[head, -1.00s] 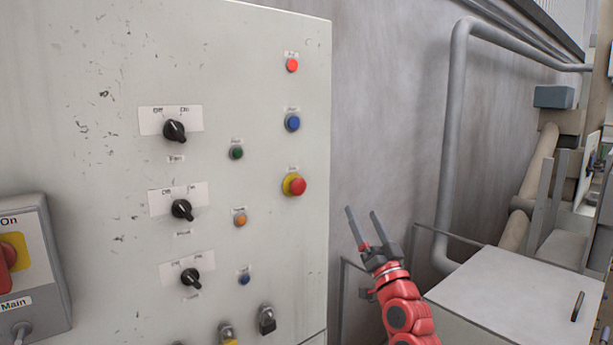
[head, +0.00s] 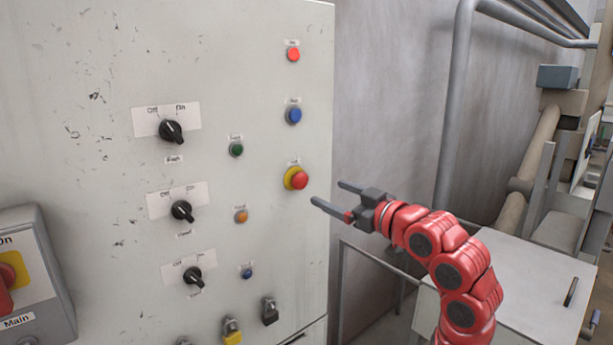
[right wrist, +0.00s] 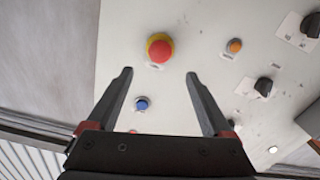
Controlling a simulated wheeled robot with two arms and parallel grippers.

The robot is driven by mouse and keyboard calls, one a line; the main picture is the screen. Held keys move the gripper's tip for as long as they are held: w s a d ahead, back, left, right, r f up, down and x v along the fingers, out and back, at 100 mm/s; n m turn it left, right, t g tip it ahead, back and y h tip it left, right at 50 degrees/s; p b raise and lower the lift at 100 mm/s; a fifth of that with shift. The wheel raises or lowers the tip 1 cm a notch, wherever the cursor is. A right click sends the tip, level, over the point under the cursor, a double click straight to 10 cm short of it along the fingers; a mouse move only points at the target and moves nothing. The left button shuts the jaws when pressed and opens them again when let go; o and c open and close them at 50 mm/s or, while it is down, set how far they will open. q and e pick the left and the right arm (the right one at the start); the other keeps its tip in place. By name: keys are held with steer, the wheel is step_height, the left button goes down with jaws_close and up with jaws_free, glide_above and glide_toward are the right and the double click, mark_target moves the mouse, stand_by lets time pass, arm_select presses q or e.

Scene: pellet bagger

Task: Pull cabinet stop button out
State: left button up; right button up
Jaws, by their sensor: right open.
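The cabinet stop button (head: 299,180) is a red mushroom head on a yellow collar, on the right side of the pale cabinet front (head: 90,100). It also shows in the right wrist view (right wrist: 159,50), ahead of the fingers and roughly between their lines. My right gripper (head: 326,194) is open and empty, just right of the button in the head view, its fingers pointing left towards the cabinet. It does not touch the button; a gap shows in the wrist view. My left gripper is not in view.
A blue button (head: 294,115) and a red lamp (head: 293,55) sit above the stop button. Black rotary switches (head: 172,131), a green button (head: 236,149) and padlocks (head: 270,311) are on the same front. A main switch box (head: 30,285) is at left. A pipe (head: 455,110) runs behind my arm.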

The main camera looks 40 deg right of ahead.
mark_target(302, 180)
steer(key=w+p, duration=0.1)
steer(key=w, duration=0.2)
steer(key=w+p, duration=0.1)
steer(key=w, duration=0.5)
steer(key=shift+w+a+p, duration=0.2)
steer(key=shift+a+p, duration=0.2)
